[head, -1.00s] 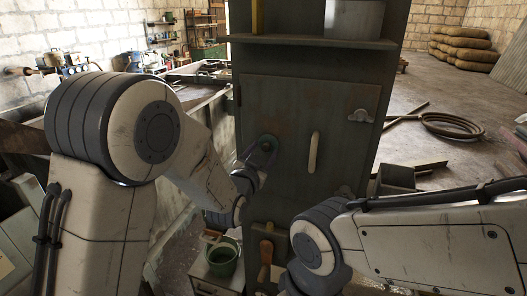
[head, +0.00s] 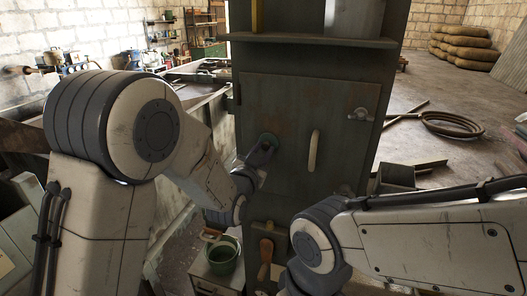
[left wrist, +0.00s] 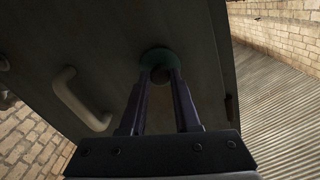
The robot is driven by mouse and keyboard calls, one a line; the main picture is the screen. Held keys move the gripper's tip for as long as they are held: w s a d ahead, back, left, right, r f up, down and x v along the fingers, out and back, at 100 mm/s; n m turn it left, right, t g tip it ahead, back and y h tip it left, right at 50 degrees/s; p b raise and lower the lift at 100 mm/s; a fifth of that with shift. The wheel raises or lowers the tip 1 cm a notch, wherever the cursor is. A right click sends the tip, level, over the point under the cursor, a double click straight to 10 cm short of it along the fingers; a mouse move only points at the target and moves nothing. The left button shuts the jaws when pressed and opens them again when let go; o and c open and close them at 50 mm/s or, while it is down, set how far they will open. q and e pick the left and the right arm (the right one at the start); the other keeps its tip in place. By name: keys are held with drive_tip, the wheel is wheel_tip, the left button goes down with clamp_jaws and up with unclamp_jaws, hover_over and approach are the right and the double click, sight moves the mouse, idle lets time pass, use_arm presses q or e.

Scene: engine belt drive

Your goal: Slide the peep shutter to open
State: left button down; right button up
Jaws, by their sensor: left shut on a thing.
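The peep shutter seems to be the small round greenish piece (head: 268,140) on the left half of a dark grey metal door (head: 290,118). In the left wrist view the greenish piece (left wrist: 158,56) is at the far end of my fingers. My left gripper (left wrist: 160,78) is shut on it, with the fingers on either side. In the head view my left gripper (head: 262,150) is small, and its fingers partly cover the piece. How far the shutter is open cannot be told. My right arm crosses the lower right, but its gripper is out of view.
A pale upright handle (head: 314,151) is on the door, right of the shutter. A metal latch (head: 360,115) is at the door's upper right edge. A shelf (head: 313,41) juts out above. A green bucket (head: 223,257) stands below left.

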idle(0.7)
use_arm(q)
wheel_tip(320, 180, up, 7)
drive_tip(key=shift+f+p, duration=0.2)
drive_tip(key=shift+p, duration=0.25)
drive_tip(key=c, duration=0.6)
unclamp_jaws()
drive_tip(key=shift+r, duration=0.1)
drive_tip(key=shift+s, duration=0.1)
